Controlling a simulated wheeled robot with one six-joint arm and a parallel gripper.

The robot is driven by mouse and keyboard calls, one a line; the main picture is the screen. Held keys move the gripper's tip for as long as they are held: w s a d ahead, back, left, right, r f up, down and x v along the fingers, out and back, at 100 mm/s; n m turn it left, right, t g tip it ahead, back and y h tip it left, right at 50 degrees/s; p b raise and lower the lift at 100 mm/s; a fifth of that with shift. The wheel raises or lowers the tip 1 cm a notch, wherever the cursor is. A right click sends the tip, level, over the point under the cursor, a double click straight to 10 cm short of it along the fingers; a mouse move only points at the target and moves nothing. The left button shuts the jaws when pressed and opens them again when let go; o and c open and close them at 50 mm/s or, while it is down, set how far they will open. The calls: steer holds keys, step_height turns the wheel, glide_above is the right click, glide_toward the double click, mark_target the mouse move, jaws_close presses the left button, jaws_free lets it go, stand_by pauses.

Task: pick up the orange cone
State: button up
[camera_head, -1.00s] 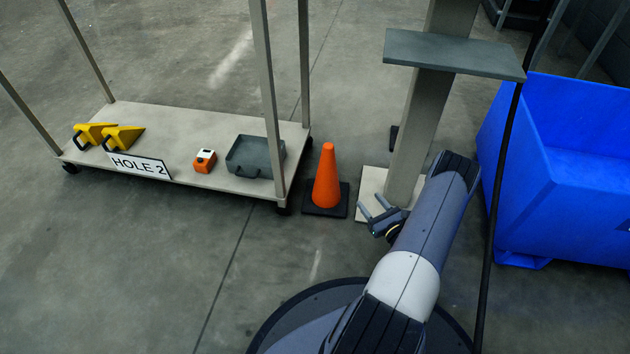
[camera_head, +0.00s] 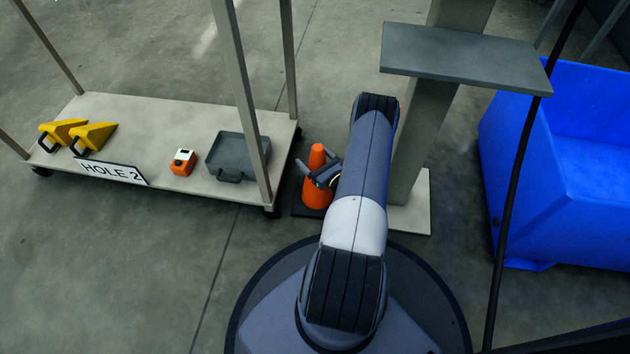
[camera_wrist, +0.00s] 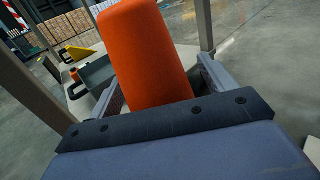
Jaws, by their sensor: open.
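The orange cone (camera_head: 317,190) stands on the floor on its dark square base, between the cart and the grey post. In the wrist view the orange cone (camera_wrist: 147,55) fills the space between the two fingers of my gripper (camera_wrist: 158,85). One finger is on each side of it. The fingers are open. Whether either finger touches the cone cannot be told.
The cart (camera_head: 190,195) on the left has upright poles near the cone. It carries yellow wedges (camera_head: 93,135), a small orange box (camera_head: 183,162) and a grey case (camera_head: 237,155). A grey post with a shelf (camera_head: 465,58) and a blue bin (camera_head: 560,170) stand on the right.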

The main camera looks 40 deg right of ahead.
steer(key=shift+s, duration=0.1)
jaws_close()
stand_by(0.7)
